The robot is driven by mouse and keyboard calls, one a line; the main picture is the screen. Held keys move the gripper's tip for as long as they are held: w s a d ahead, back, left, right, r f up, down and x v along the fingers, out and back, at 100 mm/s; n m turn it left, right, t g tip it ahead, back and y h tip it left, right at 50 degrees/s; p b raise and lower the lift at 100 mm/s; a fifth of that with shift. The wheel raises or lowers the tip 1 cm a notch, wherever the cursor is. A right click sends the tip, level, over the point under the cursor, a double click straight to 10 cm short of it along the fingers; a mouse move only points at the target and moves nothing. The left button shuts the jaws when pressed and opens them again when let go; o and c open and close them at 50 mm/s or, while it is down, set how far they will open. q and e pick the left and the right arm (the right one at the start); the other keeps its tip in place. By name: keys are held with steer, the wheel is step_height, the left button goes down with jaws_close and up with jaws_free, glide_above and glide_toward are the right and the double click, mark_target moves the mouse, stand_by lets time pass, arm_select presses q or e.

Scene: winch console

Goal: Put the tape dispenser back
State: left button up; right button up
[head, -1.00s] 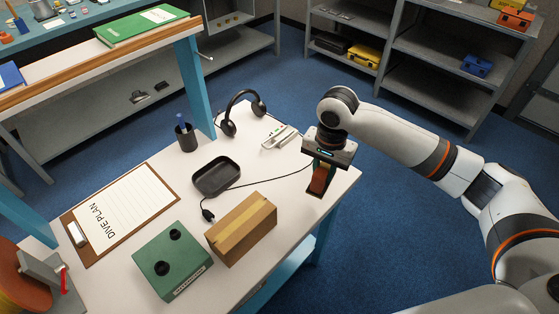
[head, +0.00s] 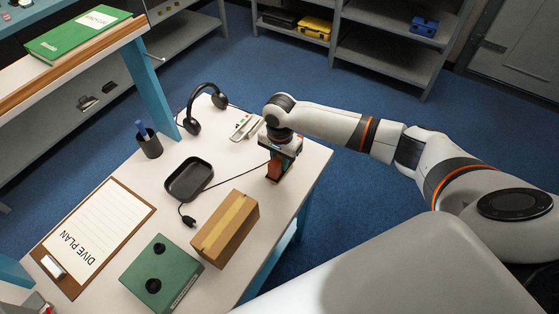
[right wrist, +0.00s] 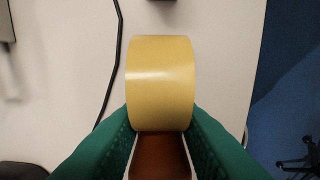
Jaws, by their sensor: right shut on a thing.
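My right gripper (head: 281,158) is shut on the tape dispenser, near the right corner of the white table. The dispenser (head: 274,170) is reddish brown and mostly hidden under the gripper in the head view. In the right wrist view its brown body (right wrist: 160,155) sits between my two green fingers, with a yellow tape roll (right wrist: 160,85) above it. I cannot tell whether the dispenser touches the tabletop. My left gripper is not in view.
On the table (head: 285,210) are a cardboard box (head: 226,228), a green box (head: 160,272), a black tray (head: 188,180), a headset (head: 203,108), a pen cup (head: 149,145) and a clipboard (head: 95,235). A dark cable runs close to the gripper. Shelves (head: 385,60) stand behind.

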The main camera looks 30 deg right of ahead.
steer(key=shift+f, duration=0.45)
steer(key=shift+f, duration=0.1)
steer(key=o, duration=0.9)
step_height(320, 180, up, 12)
steer(key=shift+r+b, duration=0.15)
steer(key=shift+b, duration=0.15)
